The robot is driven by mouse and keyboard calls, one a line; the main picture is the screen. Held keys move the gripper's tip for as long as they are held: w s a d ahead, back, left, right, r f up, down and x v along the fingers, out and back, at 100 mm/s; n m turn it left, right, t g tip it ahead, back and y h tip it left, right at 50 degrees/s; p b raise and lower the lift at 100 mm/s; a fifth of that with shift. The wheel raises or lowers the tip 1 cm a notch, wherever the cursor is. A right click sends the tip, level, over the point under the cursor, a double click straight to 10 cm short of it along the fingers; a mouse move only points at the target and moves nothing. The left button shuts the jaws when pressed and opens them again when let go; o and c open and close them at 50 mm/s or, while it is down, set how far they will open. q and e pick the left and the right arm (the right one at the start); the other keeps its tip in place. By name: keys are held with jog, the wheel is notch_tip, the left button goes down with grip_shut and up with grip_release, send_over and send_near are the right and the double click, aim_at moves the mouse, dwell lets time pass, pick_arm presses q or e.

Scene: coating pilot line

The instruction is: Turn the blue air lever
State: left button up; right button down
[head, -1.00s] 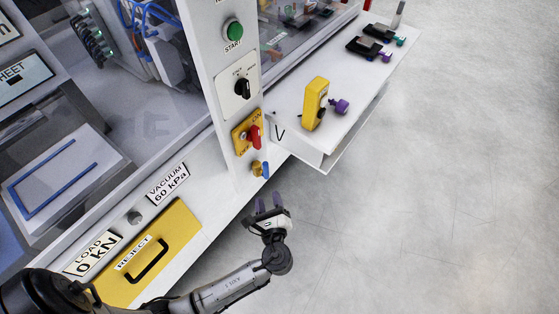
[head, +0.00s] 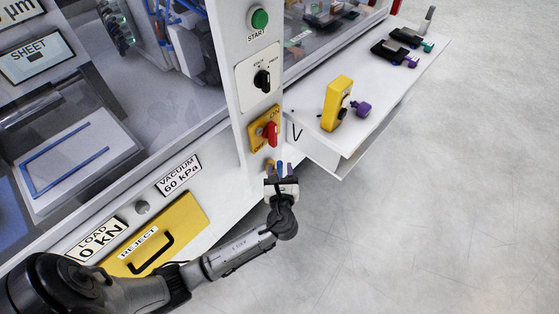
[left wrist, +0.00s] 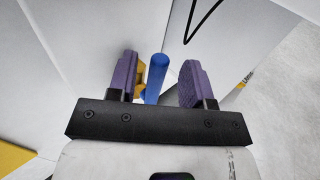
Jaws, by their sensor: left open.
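The blue air lever (left wrist: 156,78) shows in the left wrist view as a blue bar standing between the two purple fingers, closer to the left one and apart from the right one. In the head view the lever (head: 279,166) shows as a small blue bit at the fingertips, with its yellow body (head: 269,164) just left, on the lower part of the white machine post. My left gripper (head: 279,169) is open around the lever; it also shows in the left wrist view (left wrist: 157,80). I cannot tell whether a finger touches it. My right gripper is not in view.
Above the lever are a red switch on a yellow plate (head: 265,130), a black selector knob (head: 262,79) and a green start button (head: 260,18). To the right a white shelf (head: 318,149) carries a yellow meter (head: 336,104). Open floor lies at the lower right.

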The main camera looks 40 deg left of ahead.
pick_arm(q)
jog(key=shift+b+x, duration=0.65)
jog(key=shift+x, duration=1.6)
jog(key=shift+c, duration=0.4)
grip_shut()
